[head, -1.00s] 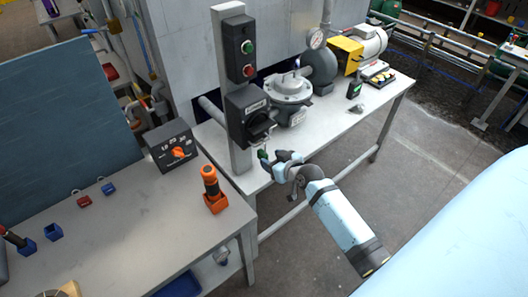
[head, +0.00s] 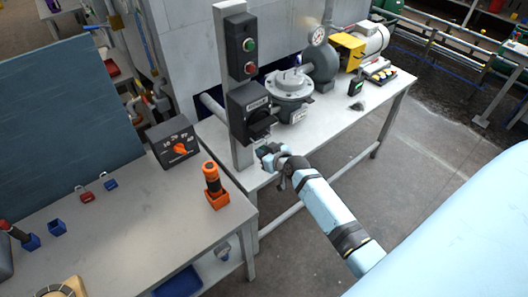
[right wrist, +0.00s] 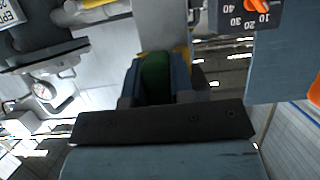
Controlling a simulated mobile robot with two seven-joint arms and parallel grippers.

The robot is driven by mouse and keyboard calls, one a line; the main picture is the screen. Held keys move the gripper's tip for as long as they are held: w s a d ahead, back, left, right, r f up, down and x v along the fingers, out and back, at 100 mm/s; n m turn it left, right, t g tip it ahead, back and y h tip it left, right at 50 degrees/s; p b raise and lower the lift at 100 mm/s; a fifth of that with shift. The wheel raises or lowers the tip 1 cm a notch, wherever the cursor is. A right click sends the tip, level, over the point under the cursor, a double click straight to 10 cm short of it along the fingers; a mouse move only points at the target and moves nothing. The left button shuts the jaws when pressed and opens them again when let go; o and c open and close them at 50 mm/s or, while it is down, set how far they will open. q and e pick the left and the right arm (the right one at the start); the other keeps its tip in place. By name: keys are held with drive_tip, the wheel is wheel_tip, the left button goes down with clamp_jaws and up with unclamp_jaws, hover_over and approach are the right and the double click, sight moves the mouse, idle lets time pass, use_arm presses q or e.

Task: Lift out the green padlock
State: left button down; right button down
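The green padlock (right wrist: 156,78) shows in the right wrist view between the two fingers of my right gripper (right wrist: 157,85), which lie against both its sides. In the head view my right gripper (head: 265,152) is just below the handle of the black switch box (head: 247,104) on the grey post. The padlock is hidden there by the gripper. The wrist view does not clearly show its shackle or whether it still passes through the switch. My left gripper is not in view.
A red padlock (head: 86,196) and a blue padlock (head: 110,184) lie on the left bench (head: 120,235). A dial box (head: 173,143) and an orange holder (head: 217,199) stand near its edge. A valve (head: 291,92) stands behind the switch post on the far bench.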

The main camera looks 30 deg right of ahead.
sight(264, 149)
drive_tip(key=c, duration=1.8)
unclamp_jaws()
clamp_jaws()
drive_tip(key=shift+r, duration=1.5)
drive_tip(key=shift+r, duration=0.25)
drive_tip(key=shift+s, duration=0.1)
